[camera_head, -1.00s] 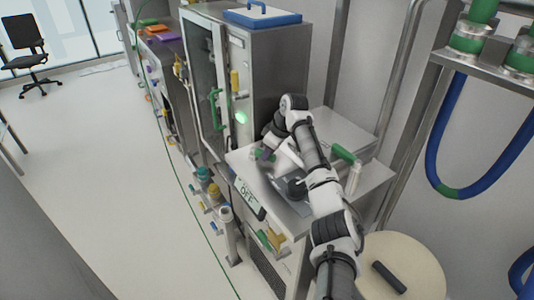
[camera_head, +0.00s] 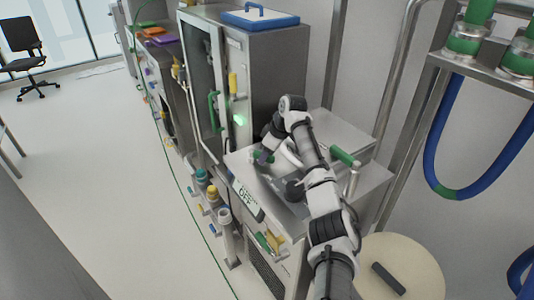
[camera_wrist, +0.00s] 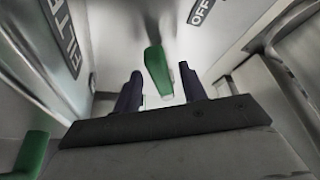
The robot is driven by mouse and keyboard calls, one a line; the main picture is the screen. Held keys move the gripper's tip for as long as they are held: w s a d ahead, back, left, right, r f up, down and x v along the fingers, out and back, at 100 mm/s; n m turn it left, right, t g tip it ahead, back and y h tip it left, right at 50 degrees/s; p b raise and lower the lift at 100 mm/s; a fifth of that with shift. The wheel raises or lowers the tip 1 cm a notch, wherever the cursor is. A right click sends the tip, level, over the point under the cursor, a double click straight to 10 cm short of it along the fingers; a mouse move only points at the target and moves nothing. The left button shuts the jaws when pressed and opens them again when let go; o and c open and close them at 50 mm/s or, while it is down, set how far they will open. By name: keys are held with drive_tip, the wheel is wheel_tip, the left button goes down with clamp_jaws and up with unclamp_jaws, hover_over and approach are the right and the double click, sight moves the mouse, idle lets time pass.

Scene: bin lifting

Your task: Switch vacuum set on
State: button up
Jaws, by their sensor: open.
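The vacuum set is a steel cabinet (camera_head: 292,222) with a flat top and an "OFF" label (camera_head: 246,199) on its front edge. A green handle (camera_head: 263,156) stands at the left of its top. In the wrist view the green handle (camera_wrist: 157,70) lies ahead of and between the two dark fingers of my gripper (camera_wrist: 161,88), with a gap on either side. An "OFF" label (camera_wrist: 202,11) shows at the top of that view. In the head view my gripper (camera_head: 265,152) is beside this handle, partly hidden by my arm. It is open and holds nothing.
A second green handle (camera_head: 343,156) stands at the right of the top. A tall cabinet (camera_head: 270,75) with a glass door stands close behind. A round cream stool or drum (camera_head: 405,262) is at lower right. The floor at left is clear.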

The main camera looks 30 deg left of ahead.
drive_tip(key=b+v, duration=0.3)
drive_tip(key=v, duration=1)
drive_tip(key=shift+r+b, duration=0.35)
drive_tip(key=shift+r, duration=0.05)
